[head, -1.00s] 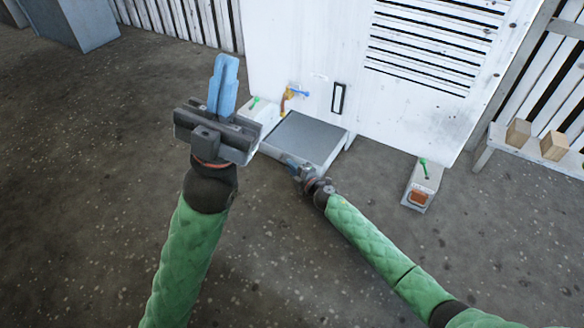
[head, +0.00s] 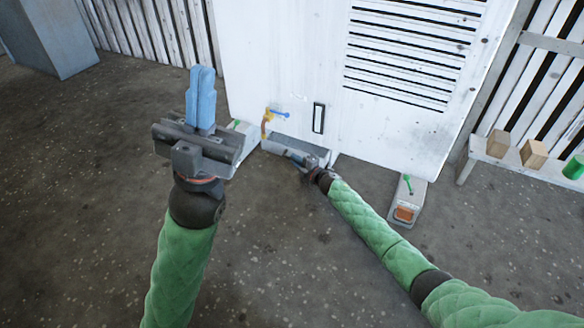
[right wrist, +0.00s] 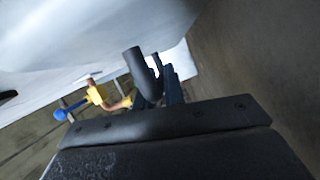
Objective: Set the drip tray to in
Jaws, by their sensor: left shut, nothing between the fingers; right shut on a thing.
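The grey drip tray (head: 281,143) is low at the foot of the white housing (head: 290,65). In the right wrist view the dark handle (right wrist: 138,68) stands at the fingers of my right gripper (right wrist: 166,88). My left gripper (head: 201,98) is shut and empty, raised in front of the housing, to the left of the tray.
A yellow valve with a blue lever (head: 270,118) is just above the tray's left end. A grey box with a green lever (head: 407,198) stands on the floor at right. A bench (head: 505,160) carries wooden blocks. Open floor lies in front.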

